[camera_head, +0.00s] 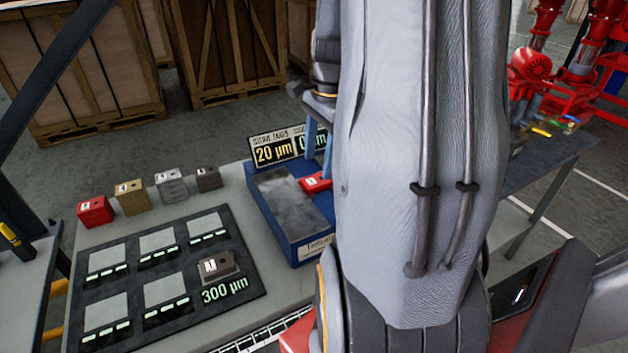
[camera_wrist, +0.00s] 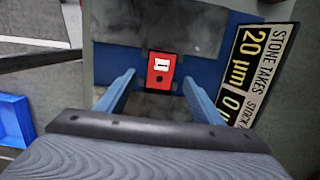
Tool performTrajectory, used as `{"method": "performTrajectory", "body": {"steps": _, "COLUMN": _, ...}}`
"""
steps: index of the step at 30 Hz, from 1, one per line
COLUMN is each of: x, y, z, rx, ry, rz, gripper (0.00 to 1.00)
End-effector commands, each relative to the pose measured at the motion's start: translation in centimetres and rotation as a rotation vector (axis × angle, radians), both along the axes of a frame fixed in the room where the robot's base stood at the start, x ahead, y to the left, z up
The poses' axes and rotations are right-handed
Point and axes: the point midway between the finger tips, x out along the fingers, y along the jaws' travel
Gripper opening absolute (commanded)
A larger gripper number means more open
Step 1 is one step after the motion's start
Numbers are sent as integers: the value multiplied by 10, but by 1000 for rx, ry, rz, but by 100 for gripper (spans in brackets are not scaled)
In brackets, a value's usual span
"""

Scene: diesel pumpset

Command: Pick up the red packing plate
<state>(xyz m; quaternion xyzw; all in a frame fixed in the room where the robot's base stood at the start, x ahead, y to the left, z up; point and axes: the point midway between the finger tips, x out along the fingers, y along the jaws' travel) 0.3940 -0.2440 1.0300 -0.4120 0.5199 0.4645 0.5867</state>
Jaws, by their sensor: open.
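A small red block (camera_head: 314,183) with a white label sits in the blue tray (camera_head: 262,216), partly hidden by my arm. In the wrist view the red block (camera_wrist: 161,70) shows between my two blue fingertips, with a gap on each side. My gripper (camera_wrist: 159,80) is open and empty, pointing at the block; it also shows above the tray in the head view (camera_head: 317,150). I cannot tell the exact height between them. A second red block (camera_head: 95,211) stands at the left end of a row on the table.
Tan (camera_head: 131,197), light grey (camera_head: 171,184) and dark (camera_head: 207,177) blocks stand in that row. A dark board (camera_head: 190,310) holds light grey pads and a grey block (camera_head: 217,267) by "300 µm". A "20 µm" display (camera_head: 273,153) stands close behind the tray.

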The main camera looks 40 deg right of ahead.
Motion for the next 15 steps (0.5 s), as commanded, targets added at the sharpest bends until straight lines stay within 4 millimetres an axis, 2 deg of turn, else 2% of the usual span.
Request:
{"method": "performTrajectory", "body": {"steps": 10, "x": 1, "y": 2, "z": -39, "rx": 3, "ry": 4, "rz": -3, "gripper": 61}}
{"method": "performTrajectory", "body": {"steps": 15, "x": 2, "y": 2, "z": -50, "rx": 1, "ry": 1, "rz": -5, "gripper": 61}}
